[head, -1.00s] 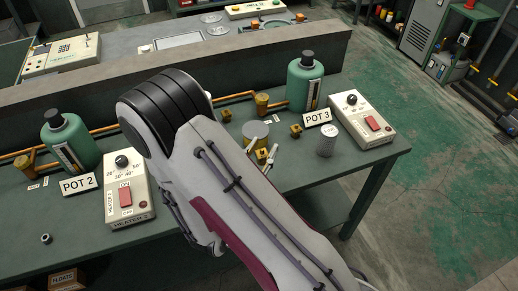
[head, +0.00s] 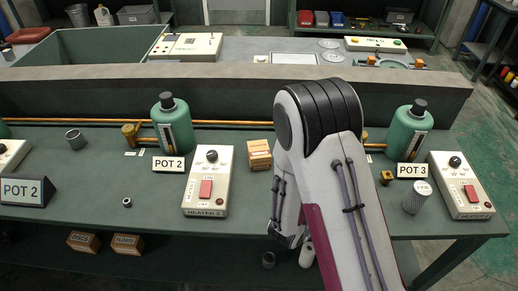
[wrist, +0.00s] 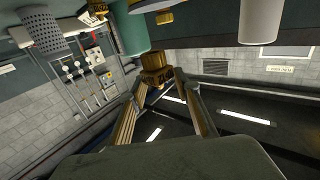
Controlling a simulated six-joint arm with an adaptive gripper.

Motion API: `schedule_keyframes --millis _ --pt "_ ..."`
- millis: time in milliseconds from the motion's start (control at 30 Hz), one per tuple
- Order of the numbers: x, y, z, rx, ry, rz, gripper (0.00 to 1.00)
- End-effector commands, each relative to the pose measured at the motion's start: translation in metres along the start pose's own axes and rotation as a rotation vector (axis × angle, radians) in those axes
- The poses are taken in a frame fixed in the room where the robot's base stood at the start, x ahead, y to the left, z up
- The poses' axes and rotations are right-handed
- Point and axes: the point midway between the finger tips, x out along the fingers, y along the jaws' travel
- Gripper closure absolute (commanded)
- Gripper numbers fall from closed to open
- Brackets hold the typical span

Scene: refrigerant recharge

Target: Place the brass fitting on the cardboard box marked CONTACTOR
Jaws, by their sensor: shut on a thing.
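In the wrist view my gripper (wrist: 160,82) has its two fingers closed on a brass fitting (wrist: 156,66), which sits between the fingertips. In the head view my arm hides the gripper and the held fitting. A small cardboard box (head: 259,155) stands on the green bench, between the heater 2 unit and my arm. Its lettering is too small to read. The held fitting appears clear of any surface, but its distance to the box cannot be told.
The heater 2 unit (head: 207,181) and a green bottle (head: 172,125) stand left of the box. Right of my arm are a grey perforated cylinder (head: 417,197), another brass piece (head: 387,177) and a second heater (head: 462,186). Cardboard boxes (head: 83,241) lie below the bench.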

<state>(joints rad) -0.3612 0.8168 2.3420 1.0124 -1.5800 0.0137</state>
Motion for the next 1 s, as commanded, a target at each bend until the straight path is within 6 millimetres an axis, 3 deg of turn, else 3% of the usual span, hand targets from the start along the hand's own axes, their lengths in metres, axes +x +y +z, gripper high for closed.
schedule_keyframes --millis 533,1000 --pt "0.031 -0.103 -0.024 0.002 0.003 -0.336 0.93" --pt "0.023 -0.187 -0.049 0.002 0.003 -0.649 0.93"
